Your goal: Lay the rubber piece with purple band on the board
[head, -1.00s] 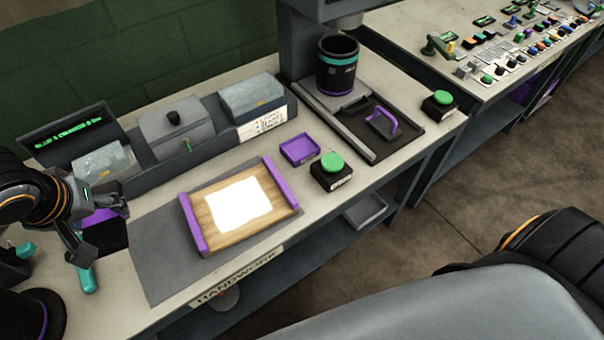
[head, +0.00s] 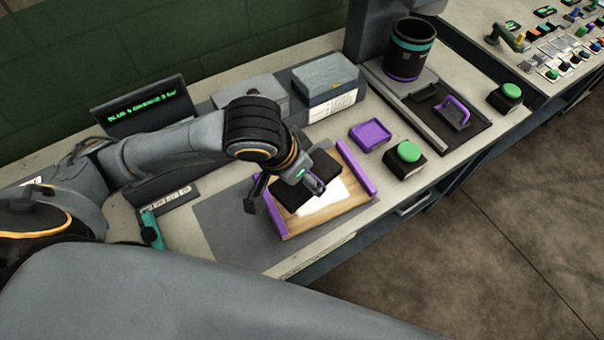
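The wooden board (head: 345,217) with purple side rails lies on a grey mat and carries a white sheet (head: 328,201). A dark flat rubber piece (head: 326,164) is over the board's upper left part, covering some of the sheet. A small purple patch shows on it beside a finger; the rest of its band is hidden. I cannot tell if it touches the board. My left gripper (head: 287,193) is directly above the piece, its fingers spread apart, one left of the piece and one over its middle. My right gripper is not in view.
A purple tray (head: 370,134) and a green-topped button box (head: 407,159) stand right of the board. Behind are grey bins (head: 328,77) and a screen (head: 142,106). A press with a dark cup (head: 410,48) stands at the back right. A teal tool (head: 150,228) lies at left.

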